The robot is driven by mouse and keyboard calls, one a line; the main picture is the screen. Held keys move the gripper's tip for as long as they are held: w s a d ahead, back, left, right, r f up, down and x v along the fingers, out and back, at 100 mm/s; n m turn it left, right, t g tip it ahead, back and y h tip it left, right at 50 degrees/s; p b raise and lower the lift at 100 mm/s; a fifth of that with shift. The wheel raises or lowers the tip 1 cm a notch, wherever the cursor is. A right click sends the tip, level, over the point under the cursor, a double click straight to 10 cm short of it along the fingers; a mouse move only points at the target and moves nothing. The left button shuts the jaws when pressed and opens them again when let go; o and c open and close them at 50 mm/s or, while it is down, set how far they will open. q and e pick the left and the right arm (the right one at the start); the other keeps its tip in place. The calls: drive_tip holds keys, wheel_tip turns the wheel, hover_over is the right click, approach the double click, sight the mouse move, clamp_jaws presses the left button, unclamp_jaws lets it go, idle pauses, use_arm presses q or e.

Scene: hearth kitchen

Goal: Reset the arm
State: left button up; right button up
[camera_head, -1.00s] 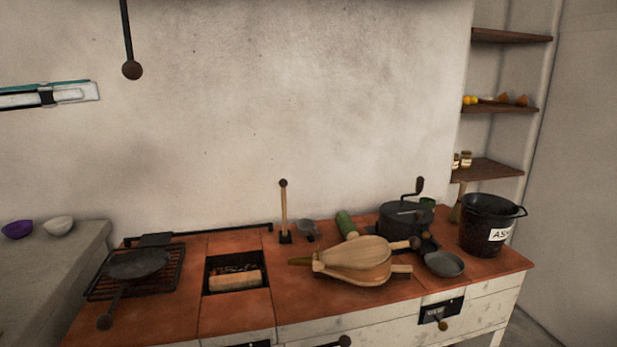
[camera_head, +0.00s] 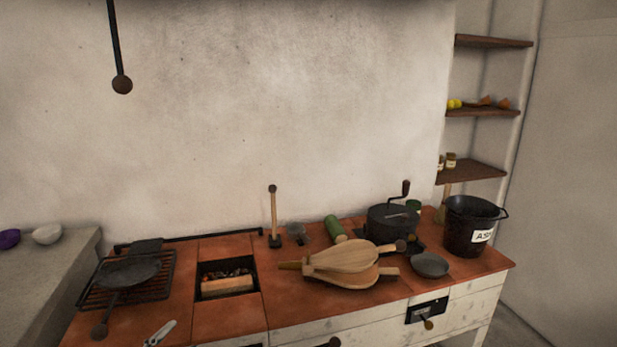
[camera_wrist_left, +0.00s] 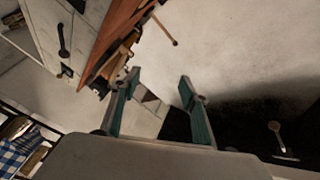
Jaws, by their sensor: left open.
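My left gripper (camera_wrist_left: 158,82) shows in the left wrist view, with its two teal-lined fingers apart and nothing between them. Past the fingers are the pale wall and floor, seen tilted. The red-topped counter (camera_wrist_left: 112,45) with its drawer front lies to the upper left of the fingers, apart from them. In the head view a small pale grey piece (camera_head: 160,333) shows at the bottom edge over the counter's front left; I cannot tell whether it is part of my arm. My right gripper is in neither view.
In the head view the counter holds a pan (camera_head: 130,273) on a grill, a fire opening (camera_head: 228,283), bellows (camera_head: 350,258), a dark pot with a crank (camera_head: 390,224) and an ash bucket (camera_head: 467,238). A rod (camera_head: 119,55) hangs at upper left. Shelves (camera_head: 480,112) stand at right.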

use_arm(q)
drive_tip(key=s+d+f+n+g+y, duration=0.1)
drive_tip(key=s+d+f+n+g, duration=0.1)
drive_tip(key=s+f, duration=0.5)
drive_tip(key=s+d+f+n+g+y, duration=0.1)
drive_tip(key=s+d+f+n+g, duration=0.1)
drive_tip(key=s+f, duration=0.5)
drive_tip(key=s+d+f+n+g+y+p, duration=0.1)
drive_tip(key=s+d+f+n+g, duration=0.2)
drive_tip(key=s+f+n, duration=0.3)
wheel_tip(320, 180, down, 3)
drive_tip(key=shift+s+d+r, duration=0.1)
drive_tip(key=shift+s+d, duration=0.45)
drive_tip(key=shift+s, duration=0.5)
